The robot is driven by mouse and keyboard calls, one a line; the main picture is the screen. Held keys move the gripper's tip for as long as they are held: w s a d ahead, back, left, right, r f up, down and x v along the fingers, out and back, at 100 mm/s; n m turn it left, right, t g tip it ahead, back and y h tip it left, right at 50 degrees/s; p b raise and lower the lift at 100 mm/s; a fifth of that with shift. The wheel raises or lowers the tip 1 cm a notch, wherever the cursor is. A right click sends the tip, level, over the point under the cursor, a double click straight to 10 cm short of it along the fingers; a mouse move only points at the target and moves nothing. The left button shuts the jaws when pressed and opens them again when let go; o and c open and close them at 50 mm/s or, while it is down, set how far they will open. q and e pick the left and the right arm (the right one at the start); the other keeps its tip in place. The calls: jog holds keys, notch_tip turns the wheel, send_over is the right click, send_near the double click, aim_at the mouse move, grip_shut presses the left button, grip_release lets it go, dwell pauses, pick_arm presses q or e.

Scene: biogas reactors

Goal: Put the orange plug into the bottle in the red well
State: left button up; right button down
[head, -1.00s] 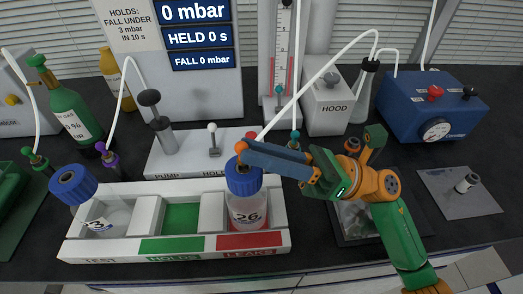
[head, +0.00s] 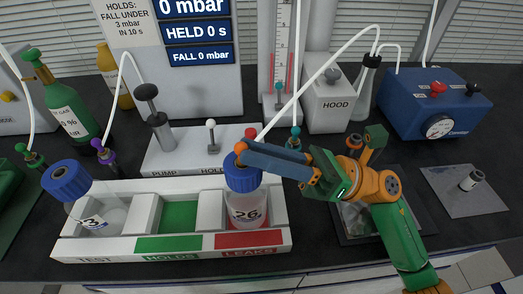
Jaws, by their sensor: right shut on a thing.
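The bottle marked 26 (head: 246,208), with a blue cap (head: 240,178), stands upright in the red well (head: 252,240) labelled LEAKS. The orange plug (head: 241,147) shows at the tips of my right gripper (head: 247,152), right over the blue cap, with a white tube running up from it. My right gripper is shut on the plug. Whether the plug is seated in the cap is hidden by the fingers. My left gripper is not in view.
A second blue-capped bottle (head: 98,210) leans in the TEST well at left; the green HOLDS well (head: 180,216) is empty. The pump block (head: 178,152) stands behind. Purple (head: 104,154) and teal (head: 294,140) plugs are nearby. A blue box (head: 436,105) stands at back right.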

dwell(0.3)
jog(key=c, duration=0.7)
grip_release()
jog(key=shift+r, duration=0.1)
jog(key=shift+r, duration=0.35)
jog(key=s+r+p, duration=0.4)
jog(key=p, duration=0.2)
jog(key=s+r+p, duration=0.4)
jog(key=s+p, duration=0.1)
jog(key=s+a+r+p, duration=0.1)
jog(key=s+r+p, duration=0.3)
jog(key=s+p, duration=0.1)
jog(key=shift+p, duration=0.85)
